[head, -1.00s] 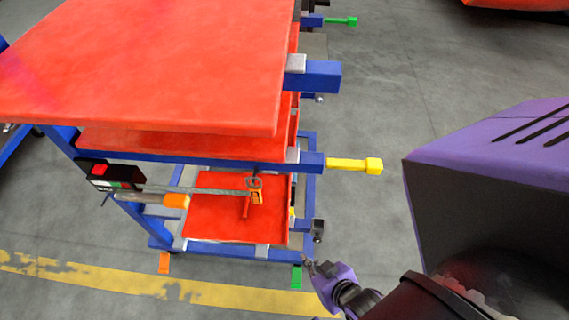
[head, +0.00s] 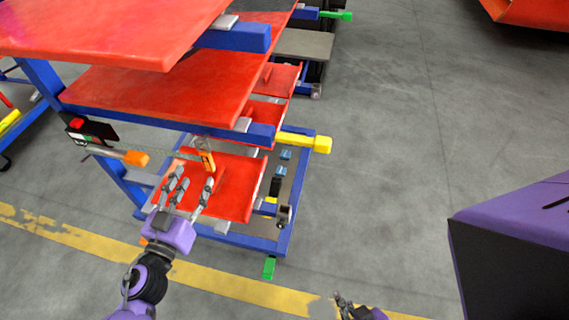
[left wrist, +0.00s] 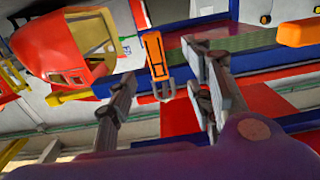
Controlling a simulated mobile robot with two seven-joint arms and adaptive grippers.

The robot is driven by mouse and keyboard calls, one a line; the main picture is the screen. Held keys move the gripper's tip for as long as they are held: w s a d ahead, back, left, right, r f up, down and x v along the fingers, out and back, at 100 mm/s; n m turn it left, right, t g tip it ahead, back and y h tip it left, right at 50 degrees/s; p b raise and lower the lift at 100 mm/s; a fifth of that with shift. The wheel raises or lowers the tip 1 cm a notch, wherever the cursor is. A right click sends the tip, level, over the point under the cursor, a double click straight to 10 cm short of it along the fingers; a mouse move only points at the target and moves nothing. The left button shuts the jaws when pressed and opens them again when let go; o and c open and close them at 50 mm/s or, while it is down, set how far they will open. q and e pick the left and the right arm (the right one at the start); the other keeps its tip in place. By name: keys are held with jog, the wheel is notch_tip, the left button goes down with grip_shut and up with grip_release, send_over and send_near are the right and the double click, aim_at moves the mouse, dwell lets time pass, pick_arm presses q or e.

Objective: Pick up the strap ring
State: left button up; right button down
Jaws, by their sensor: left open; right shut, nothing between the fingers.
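The strap ring (head: 206,158) is an orange piece with a grey metal loop, hanging at the edge of a cart's middle shelf. In the left wrist view the orange piece (left wrist: 156,55) and its grey loop (left wrist: 164,91) show between my fingers in the picture. My left gripper (head: 190,190) is open and empty, just in front of and below the ring in the head view. I see no contact with it. My left fingers also show in the left wrist view (left wrist: 163,72). My right gripper (head: 342,299) is shut and empty near the bottom edge.
The blue cart has red shelves (head: 165,85), with a red lower tray (head: 235,190) behind my left gripper. A yellow-ended bar (head: 303,142) and a green-ended bar (head: 336,15) stick out right.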

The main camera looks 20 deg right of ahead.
aim_at(207, 161)
pick_arm(q)
jog(key=x, duration=0.8)
jog(key=shift+s+d+r, duration=0.2)
jog(key=shift+d+r, duration=0.15)
jog(key=shift+s, duration=0.1)
grip_shut()
